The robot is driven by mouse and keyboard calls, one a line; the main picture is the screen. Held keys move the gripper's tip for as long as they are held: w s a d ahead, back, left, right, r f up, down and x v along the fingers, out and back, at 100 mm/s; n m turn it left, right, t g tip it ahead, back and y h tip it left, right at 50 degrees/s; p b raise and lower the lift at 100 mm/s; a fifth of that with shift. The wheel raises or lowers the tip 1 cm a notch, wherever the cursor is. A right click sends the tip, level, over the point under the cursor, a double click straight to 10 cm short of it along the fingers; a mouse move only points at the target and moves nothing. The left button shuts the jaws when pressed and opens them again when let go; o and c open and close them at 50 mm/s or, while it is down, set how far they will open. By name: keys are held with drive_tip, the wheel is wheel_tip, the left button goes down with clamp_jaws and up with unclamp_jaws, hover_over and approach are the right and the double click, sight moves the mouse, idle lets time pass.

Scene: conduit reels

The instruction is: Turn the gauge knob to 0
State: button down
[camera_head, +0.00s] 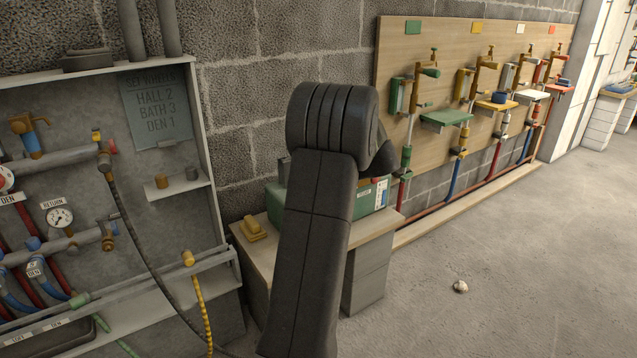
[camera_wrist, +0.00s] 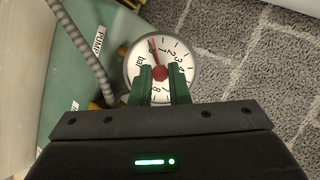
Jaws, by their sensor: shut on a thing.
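The gauge (camera_wrist: 182,50) has a round white dial with black figures and the word "bar", and shows in the wrist view beside a green body marked "PUMP". Its red knob (camera_wrist: 160,75) sits at the dial's middle. A thin red needle points up, slightly left, by the low figures near 1; its exact reading is too small to tell. My gripper (camera_wrist: 160,71) has its two green fingers shut on the red knob, one on each side. The fingers cover the lower part of the dial. In the head view my arm hides the gauge and gripper.
The green pump box (camera_head: 368,202) stands on a bench (camera_head: 262,258) with a yellow block (camera_head: 254,228) at left. A pipe cabinet (camera_head: 205,140) stands left, and a wooden panel (camera_head: 440,40) with valves hangs right. A grey hose (camera_wrist: 84,50) runs beside the gauge. The right floor is mostly clear.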

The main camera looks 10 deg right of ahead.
drive_tip(key=shift+n+h, duration=0.3)
drive_tip(key=shift+n, duration=0.5)
drive_tip(key=shift+b, duration=0.3)
drive_tip(key=c, duration=1.4)
unclamp_jaws()
drive_tip(key=shift+r, duration=0.1)
drive_tip(key=p+v, duration=0.4)
drive_tip(key=v, duration=0.9)
drive_tip(key=shift+s+d+r, duration=0.1)
drive_tip(key=shift+d+r, duration=0.05)
drive_tip(key=shift+r, duration=0.2)
drive_tip(key=shift+f, duration=0.1)
